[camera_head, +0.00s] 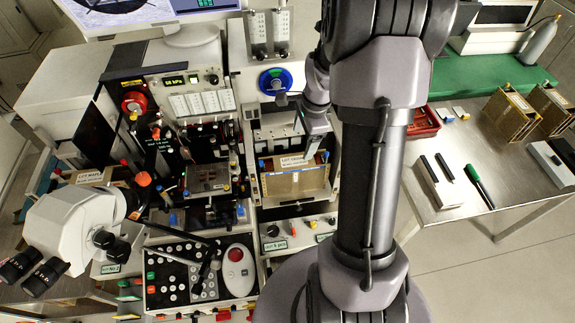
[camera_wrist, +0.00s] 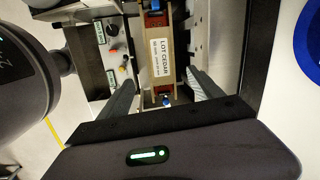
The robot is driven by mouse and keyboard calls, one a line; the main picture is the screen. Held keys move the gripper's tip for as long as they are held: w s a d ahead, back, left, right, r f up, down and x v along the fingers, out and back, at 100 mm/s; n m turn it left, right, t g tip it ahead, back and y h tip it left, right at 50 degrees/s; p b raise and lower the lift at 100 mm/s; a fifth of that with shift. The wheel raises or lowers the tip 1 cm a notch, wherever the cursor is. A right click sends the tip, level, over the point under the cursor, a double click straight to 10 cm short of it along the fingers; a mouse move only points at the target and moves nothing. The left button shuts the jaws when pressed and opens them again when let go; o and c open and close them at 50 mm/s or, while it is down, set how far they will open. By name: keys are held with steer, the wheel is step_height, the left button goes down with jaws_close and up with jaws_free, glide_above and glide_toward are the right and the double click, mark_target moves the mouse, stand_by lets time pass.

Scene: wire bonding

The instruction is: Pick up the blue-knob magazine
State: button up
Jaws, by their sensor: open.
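The blue-knob magazine (camera_head: 296,184) is a brown box with a white label. It sits in the bonder's middle bay, with small blue knobs at its ends. In the wrist view the magazine (camera_wrist: 157,75) runs up the picture, its label reading "LOT CEDAR" and a blue knob showing at each end. My gripper (camera_wrist: 160,80) is open and empty, with one finger on each side of the magazine in that view. I cannot tell whether the fingers are level with it or still above it. In the head view my arm partly hides the gripper (camera_head: 318,140).
Bay walls stand close around the magazine. A microscope (camera_head: 75,225) and keypad (camera_head: 180,275) are at the left.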

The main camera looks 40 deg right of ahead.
glide_above(295, 162)
steer(key=f, duration=0.4)
steer(key=f+b, duration=0.1)
steer(key=f, duration=0.1)
steer(key=shift+s+d+f, duration=0.25)
steer(key=shift+d+f, duration=0.1)
steer(key=shift+f, duration=0.4)
steer(key=f, duration=0.3)
steer(key=f+b, duration=0.1)
steer(key=f, duration=0.1)
steer(key=shift+w+a, duration=0.3)
steer(key=shift+s+r, duration=0.1)
steer(key=shift+r, duration=0.05)
jaws_close()
